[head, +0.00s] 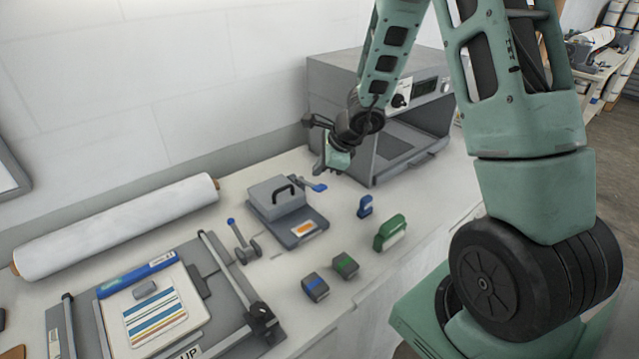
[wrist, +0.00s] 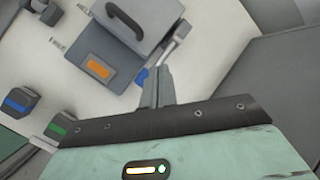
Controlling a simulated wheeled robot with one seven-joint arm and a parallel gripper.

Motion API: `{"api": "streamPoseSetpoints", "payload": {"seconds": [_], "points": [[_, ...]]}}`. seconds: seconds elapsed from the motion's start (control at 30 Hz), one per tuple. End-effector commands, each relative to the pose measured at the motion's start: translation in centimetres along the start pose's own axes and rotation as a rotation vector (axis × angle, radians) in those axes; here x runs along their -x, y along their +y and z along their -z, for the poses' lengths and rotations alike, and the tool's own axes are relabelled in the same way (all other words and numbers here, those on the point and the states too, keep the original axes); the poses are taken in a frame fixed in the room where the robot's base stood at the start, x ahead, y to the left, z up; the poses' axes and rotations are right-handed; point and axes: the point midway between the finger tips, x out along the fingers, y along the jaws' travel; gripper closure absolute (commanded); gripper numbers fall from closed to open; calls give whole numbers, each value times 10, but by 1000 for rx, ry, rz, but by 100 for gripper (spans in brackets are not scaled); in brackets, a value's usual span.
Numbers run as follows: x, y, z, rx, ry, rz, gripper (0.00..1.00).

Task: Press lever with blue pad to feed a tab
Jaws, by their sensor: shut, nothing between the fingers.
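The grey press (head: 278,199) has a black handle on its lid and an orange tab (head: 302,229) on its front plate. A lever with a blue pad (head: 314,186) sticks out from its right side. My gripper (head: 320,170) is shut and empty, close above the pad in the head view. In the wrist view the press (wrist: 135,35) is at the top, with the orange tab (wrist: 97,68) on it. The blue pad (wrist: 141,76) is partly hidden behind my shut fingers (wrist: 156,72). I cannot tell whether they touch it.
A grey oven-like machine (head: 345,95) stands right behind my gripper. Two small blocks, blue-striped (head: 315,287) and green-striped (head: 345,264), a blue clip-like piece (head: 365,206) and a green-topped piece (head: 391,232) lie in front. A blue-knobbed lever (head: 238,235) stands left of the press.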

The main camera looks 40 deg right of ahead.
Motion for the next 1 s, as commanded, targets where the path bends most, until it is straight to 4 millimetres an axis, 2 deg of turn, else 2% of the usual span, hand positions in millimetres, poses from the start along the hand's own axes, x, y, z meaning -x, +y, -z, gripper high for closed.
{"api": "streamPoseSetpoints", "payload": {"seconds": [0.03,0.33,1.0], "points": [[8,-4,-5,2,0,0,100],[26,-18,-18,1,0,0,100],[25,-18,-18,1,0,0,100]]}}
